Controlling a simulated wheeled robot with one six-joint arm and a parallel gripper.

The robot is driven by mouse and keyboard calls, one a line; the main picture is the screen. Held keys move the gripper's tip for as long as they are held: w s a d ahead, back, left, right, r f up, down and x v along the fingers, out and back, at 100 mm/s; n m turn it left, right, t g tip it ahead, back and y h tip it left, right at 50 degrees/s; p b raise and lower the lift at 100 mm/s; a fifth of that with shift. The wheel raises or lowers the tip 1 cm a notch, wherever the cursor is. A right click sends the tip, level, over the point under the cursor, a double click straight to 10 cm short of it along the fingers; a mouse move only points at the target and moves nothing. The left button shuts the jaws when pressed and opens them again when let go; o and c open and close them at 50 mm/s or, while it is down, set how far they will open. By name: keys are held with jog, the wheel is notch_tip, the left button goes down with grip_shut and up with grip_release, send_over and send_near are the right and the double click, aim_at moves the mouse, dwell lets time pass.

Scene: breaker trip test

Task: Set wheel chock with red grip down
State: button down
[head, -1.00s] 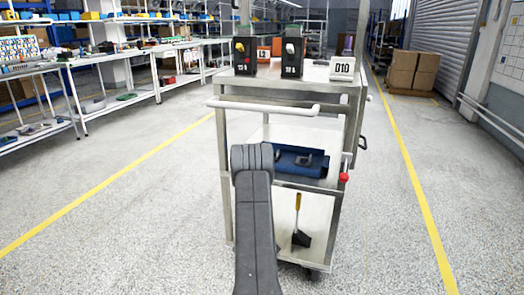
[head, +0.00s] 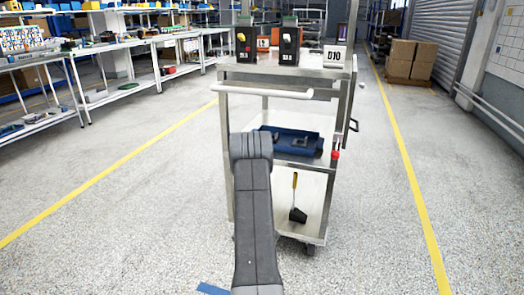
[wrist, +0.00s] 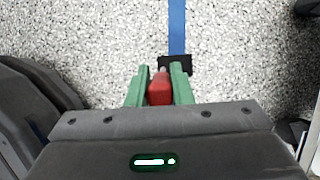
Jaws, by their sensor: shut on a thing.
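In the wrist view my gripper (wrist: 160,70) has its green fingers shut on the red grip (wrist: 160,90) of the wheel chock. The black body of the chock (wrist: 186,64) shows just past the fingertips, partly hidden by the right finger. Speckled floor and a blue floor stripe (wrist: 177,25) lie beyond it. I cannot tell how high the chock is above the floor. In the head view my arm hides the gripper and the chock.
Shelving runs along the left. Open floor lies on both sides between yellow lines.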

jog(key=s+d+r+n+g+h+p, duration=0.1)
jog(key=d+r+n+g+h+p, duration=0.1)
jog(key=r+n+p, duration=0.8)
jog(key=s+d+r+n+g+h+p, duration=0.1)
jog(key=r+n+p, duration=0.9)
jog(key=r+p, duration=1.2)
jog(key=d+r+g+h, duration=0.1)
jog(key=d+r+g, duration=0.1)
jog(key=r, duration=1.2)
jog(key=shift+d+r+n+g, duration=0.3)
jog(key=shift+d+n, duration=0.1)
jog(key=shift+d, duration=0.25)
jog(key=shift+f, duration=0.2)
